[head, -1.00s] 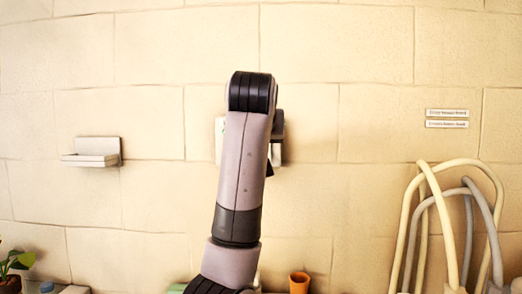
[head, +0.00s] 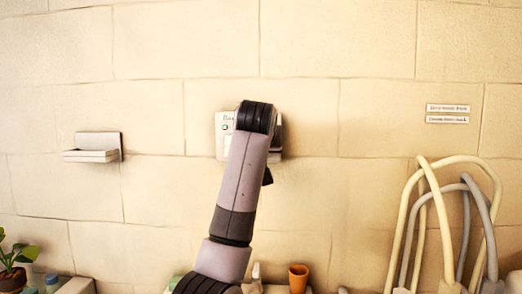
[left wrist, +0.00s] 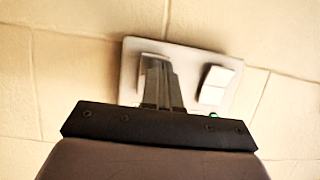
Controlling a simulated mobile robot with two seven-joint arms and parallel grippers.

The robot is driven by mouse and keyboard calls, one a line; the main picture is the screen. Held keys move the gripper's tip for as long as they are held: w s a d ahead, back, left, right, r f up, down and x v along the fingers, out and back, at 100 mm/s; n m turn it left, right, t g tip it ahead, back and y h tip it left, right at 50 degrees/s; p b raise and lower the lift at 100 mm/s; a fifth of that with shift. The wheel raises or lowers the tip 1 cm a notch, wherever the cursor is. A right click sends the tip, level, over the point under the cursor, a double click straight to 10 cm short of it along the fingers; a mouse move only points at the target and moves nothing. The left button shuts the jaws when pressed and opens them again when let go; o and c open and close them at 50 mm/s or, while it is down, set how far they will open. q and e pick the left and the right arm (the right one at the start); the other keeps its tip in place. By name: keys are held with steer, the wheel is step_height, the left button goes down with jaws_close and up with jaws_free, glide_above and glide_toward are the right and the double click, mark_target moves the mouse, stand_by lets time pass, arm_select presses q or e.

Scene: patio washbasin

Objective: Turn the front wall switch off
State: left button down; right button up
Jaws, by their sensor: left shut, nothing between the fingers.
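A pale wall switch plate (head: 222,146) is on the stone wall, partly hidden behind my left arm in the head view. In the left wrist view the plate (left wrist: 193,60) looks tilted and carries two white rockers. The right rocker (left wrist: 216,84) is in clear view, with a small green light below it. My left gripper (left wrist: 158,64) is shut and empty, its fingertips over the left rocker (left wrist: 147,60) and partly covering it. I cannot tell whether they touch. Which rocker is the front one is not readable. My right gripper is not in view.
Two small label plates (head: 447,113) are on the wall at right, too blurred to read surely. A wall shelf (head: 98,146) is at left. Looped hoses (head: 450,220) stand at right. A terracotta cup (head: 299,278) and a potted plant (head: 14,268) are low down.

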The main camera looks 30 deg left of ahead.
arm_select(q)
steer(key=t+y+b, duration=0.1)
steer(key=b, duration=0.1)
steer(key=t+y+b, duration=0.1)
steer(key=t+b, duration=0.1)
steer(key=shift+w+a+f, duration=0.15)
steer(key=shift+a+f, duration=0.05)
steer(key=shift+f, duration=0.15)
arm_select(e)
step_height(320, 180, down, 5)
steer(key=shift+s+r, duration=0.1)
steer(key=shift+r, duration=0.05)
